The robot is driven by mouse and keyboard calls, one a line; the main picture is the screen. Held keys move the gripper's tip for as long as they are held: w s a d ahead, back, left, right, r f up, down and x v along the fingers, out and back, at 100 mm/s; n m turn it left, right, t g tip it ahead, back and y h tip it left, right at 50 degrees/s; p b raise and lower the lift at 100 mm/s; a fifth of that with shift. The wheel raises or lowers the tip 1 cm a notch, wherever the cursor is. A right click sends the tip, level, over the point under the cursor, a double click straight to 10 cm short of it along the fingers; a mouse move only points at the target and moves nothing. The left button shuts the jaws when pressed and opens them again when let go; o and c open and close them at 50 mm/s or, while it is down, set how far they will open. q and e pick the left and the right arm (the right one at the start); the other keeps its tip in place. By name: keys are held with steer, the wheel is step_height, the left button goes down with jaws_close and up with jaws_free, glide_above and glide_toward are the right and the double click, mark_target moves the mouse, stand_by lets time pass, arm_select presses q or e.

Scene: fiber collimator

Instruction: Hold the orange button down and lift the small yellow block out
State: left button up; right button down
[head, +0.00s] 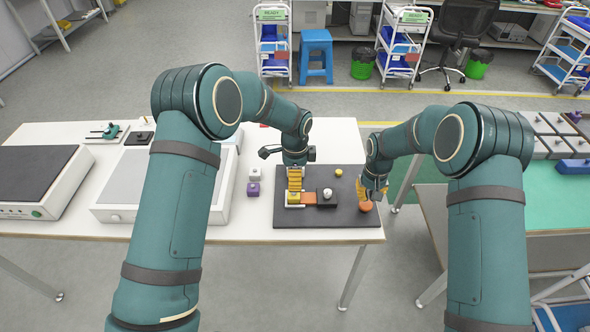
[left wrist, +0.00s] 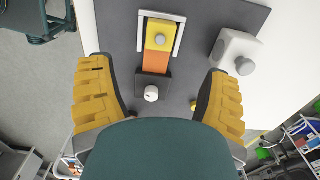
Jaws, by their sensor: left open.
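The small yellow block (head: 293,197), with a grey knob on top, sits in a white U-shaped holder on the dark board (head: 345,216); the left wrist view shows the block (left wrist: 160,36) clearly. An orange strip (left wrist: 156,62) runs from it to a black block with a white knob (left wrist: 152,92). My left gripper (head: 294,188) is open above the yellow block, with nothing between its fingers. The orange button (head: 366,207) is near the board's right edge. My right gripper (head: 376,194) is low, just above or touching the button; its fingers partly hide each other.
A white block with a grey knob (head: 254,174) and a purple block (head: 253,189) stand left of the board. A small yellow knob (head: 338,172) is at the board's back. A white-framed tray (head: 215,206) lies further left on the white table.

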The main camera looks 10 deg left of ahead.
mark_target(295, 194)
arm_select(q)
step_height(295, 194, down, 10)
steer(key=shift+r, duration=0.25)
steer(key=shift+c, duration=0.3)
steer(key=c, duration=1.2)
steer(key=shift+c, duration=0.2)
arm_select(e)
steer(key=shift+f, duration=0.2)
steer(key=shift+f, duration=0.35)
arm_select(q)
steer(key=shift+s, duration=0.1)
arm_select(e)
steer(key=shift+f, duration=0.4)
steer(key=shift+f, duration=0.3)
